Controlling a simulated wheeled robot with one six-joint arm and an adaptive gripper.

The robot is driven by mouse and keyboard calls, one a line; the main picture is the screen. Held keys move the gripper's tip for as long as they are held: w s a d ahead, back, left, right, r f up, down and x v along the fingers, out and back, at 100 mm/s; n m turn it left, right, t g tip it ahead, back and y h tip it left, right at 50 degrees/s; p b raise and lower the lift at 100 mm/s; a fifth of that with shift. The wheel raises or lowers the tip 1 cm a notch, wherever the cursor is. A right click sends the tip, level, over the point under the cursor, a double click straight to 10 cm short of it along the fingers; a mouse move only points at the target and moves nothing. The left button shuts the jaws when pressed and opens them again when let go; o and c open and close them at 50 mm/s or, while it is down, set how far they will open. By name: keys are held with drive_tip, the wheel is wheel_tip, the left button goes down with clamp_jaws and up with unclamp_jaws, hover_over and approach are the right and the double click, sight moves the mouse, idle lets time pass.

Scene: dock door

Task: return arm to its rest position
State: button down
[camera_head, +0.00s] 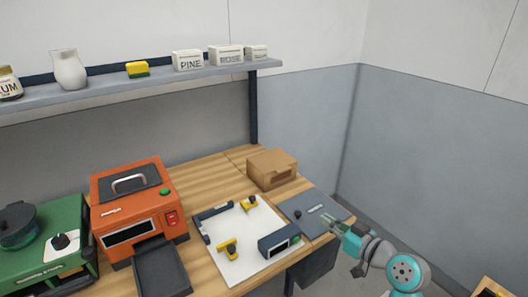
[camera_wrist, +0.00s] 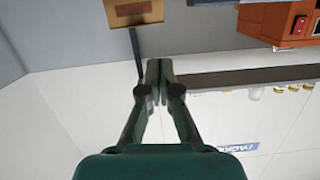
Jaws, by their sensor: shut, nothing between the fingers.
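My gripper (camera_head: 335,225) is at the right end of the wooden bench in the head view, close to a grey plate. My arm comes in from the lower right. In the wrist view my gripper (camera_wrist: 160,70) has its two fingers together with nothing between them. The wrist view looks upside down past the fingers at the wall, the shelf and the bench items.
The bench holds a cardboard box (camera_head: 272,168), a grey plate (camera_head: 310,213), a white board (camera_head: 238,262) with yellow and dark fittings, an orange machine (camera_head: 130,205) and a green machine (camera_head: 45,240). A shelf (camera_head: 110,87) runs above. Bare wall lies right.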

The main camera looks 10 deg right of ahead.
drive_tip(key=s+a+f+m+h, duration=0.3)
drive_tip(key=s+a+f, duration=0.1)
drive_tip(key=s+f, duration=0.55)
drive_tip(key=s+a+f+m+h, duration=0.2)
drive_tip(key=s+a+f+h, duration=0.1)
drive_tip(key=s+f, duration=0.65)
drive_tip(key=s+a+r, duration=0.2)
drive_tip(key=s+r, duration=0.2)
drive_tip(key=s, duration=0.9)
drive_tip(key=s+a+r+n, duration=0.1)
drive_tip(key=s+r, duration=0.3)
drive_tip(key=s, duration=0.9)
drive_tip(key=shift+s+a+r+n, duration=0.25)
drive_tip(key=shift+a+r+n, duration=0.05)
drive_tip(key=shift+a, duration=0.2)
drive_tip(key=c, duration=1.9)
unclamp_jaws()
